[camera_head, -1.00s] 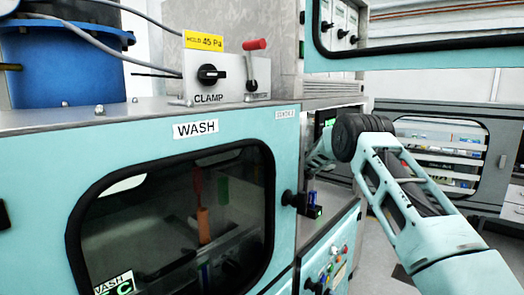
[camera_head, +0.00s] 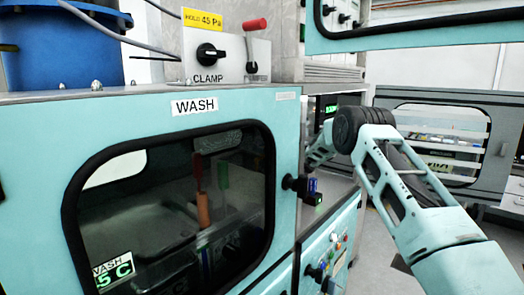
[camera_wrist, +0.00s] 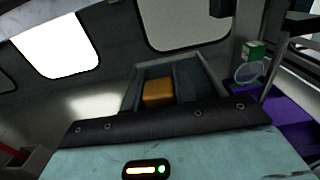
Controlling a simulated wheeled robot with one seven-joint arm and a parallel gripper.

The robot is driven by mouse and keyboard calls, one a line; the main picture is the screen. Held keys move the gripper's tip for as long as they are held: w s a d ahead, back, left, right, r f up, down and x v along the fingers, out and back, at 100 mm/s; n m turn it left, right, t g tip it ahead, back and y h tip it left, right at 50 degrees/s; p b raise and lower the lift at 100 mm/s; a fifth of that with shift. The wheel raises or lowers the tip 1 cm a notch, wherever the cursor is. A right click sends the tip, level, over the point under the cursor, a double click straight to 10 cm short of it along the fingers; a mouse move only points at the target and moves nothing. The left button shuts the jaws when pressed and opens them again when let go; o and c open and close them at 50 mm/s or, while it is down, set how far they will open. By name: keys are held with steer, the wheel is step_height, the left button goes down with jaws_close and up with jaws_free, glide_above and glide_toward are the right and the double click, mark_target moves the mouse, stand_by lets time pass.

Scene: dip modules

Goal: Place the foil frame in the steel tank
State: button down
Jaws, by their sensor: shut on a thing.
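In the wrist view, the teal housing of my gripper (camera_wrist: 160,90) fills the bottom, with a black bar and a small lit panel. Beyond the bar is an orange piece (camera_wrist: 157,97) between grey side pieces. It looks like the foil frame, held in my shut gripper, though the fingers are hard to make out. In the head view, my arm reaches behind the right edge of the wash cabinet, and the fingers are hidden. A dim grey basin, perhaps the steel tank (camera_head: 140,215), shows through the wash window; its rim is unclear.
The teal wash cabinet (camera_head: 40,130) fills the left, with a clamp panel (camera_head: 228,56) on top. A grey windowed cabinet (camera_head: 488,160) stands at the back right. The wrist view shows a green box (camera_wrist: 255,50) and a purple surface (camera_wrist: 290,120) at right.

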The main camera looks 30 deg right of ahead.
steer(key=c, duration=1.1)
jaws_free()
steer(key=shift+r, duration=0.1)
steer(key=shift+s+d+r+p, duration=0.15)
steer(key=shift+r+p, duration=0.4)
steer(key=shift+p, duration=0.45)
steer(key=b+v, duration=0.5)
steer(key=v, duration=0.6)
steer(key=shift+s+b, duration=0.3)
steer(key=shift+s, duration=0.05)
